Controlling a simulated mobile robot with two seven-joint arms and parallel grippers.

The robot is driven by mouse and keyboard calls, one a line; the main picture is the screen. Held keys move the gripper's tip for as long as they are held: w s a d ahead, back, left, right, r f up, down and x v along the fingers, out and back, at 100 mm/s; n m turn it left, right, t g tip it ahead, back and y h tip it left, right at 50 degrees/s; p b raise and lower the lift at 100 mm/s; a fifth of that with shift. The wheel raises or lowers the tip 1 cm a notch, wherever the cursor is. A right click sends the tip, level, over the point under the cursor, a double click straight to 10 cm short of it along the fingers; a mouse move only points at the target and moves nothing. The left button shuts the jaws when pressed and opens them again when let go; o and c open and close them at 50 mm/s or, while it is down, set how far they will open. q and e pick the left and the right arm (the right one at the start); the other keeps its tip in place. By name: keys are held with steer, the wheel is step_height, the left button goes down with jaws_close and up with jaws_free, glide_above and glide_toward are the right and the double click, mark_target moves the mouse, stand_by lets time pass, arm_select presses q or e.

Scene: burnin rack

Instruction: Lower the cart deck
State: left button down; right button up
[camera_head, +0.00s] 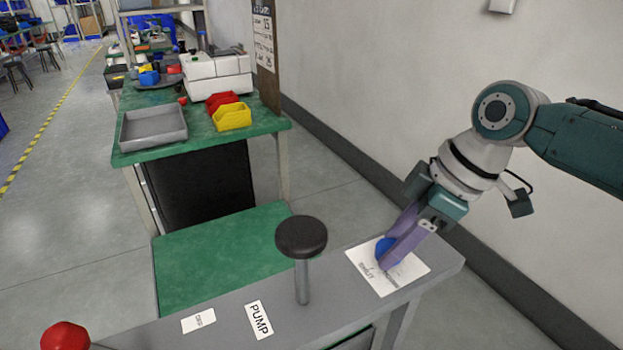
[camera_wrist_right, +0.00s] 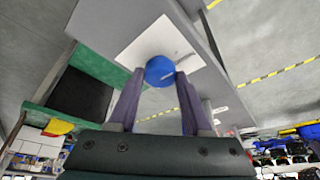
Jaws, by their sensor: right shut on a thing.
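The cart's grey top panel (camera_head: 350,310) runs across the bottom of the head view. The green deck (camera_head: 215,255) lies behind and below it. A blue knob (camera_head: 384,247) sits on a white printed label (camera_head: 410,270) at the panel's right end. My right gripper (camera_head: 392,254) is shut on the blue knob, its purple fingers on either side; the wrist view shows the knob (camera_wrist_right: 159,71) between the fingertips. A black mushroom-topped post (camera_head: 301,237) stands by a PUMP label (camera_head: 259,320). A red knob (camera_head: 65,336) is at the lower left. My left gripper is not in view.
A green workbench (camera_head: 185,150) behind the cart holds a grey tray (camera_head: 153,127), red and yellow bins (camera_head: 232,117) and white boxes (camera_head: 215,73). A wall (camera_head: 380,100) stands to the right. Open floor (camera_head: 70,230) lies at the left.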

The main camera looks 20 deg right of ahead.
jaws_close()
steer(key=shift+r+m+p, duration=0.15)
steer(key=shift+m+p, duration=0.15)
steer(key=shift+p, duration=0.25)
steer(key=m+p, duration=0.2)
steer(key=m+h+p, duration=0.1)
steer(key=p, duration=0.1)
steer(key=m+t+h+p, duration=0.1)
steer(key=m+p, duration=0.1)
steer(key=shift+s+a+r+m, duration=0.1)
steer(key=shift+a+r+m, duration=0.05)
steer(key=shift+a+m, duration=0.15)
steer(key=m+h+p, duration=0.1)
steer(key=m+p, duration=0.1)
steer(key=m, duration=0.1)
steer(key=shift+m+p, duration=0.3)
steer(key=shift+a+f+m+h+p, duration=0.1)
steer(key=shift+f+m+h+p, duration=0.15)
steer(key=shift+m+h, duration=0.45)
steer(key=shift+m, duration=1)
steer(key=shift+m+g+h+b, duration=0.35)
steer(key=shift+m+h, duration=0.45)
steer(key=shift+m, duration=1.5)
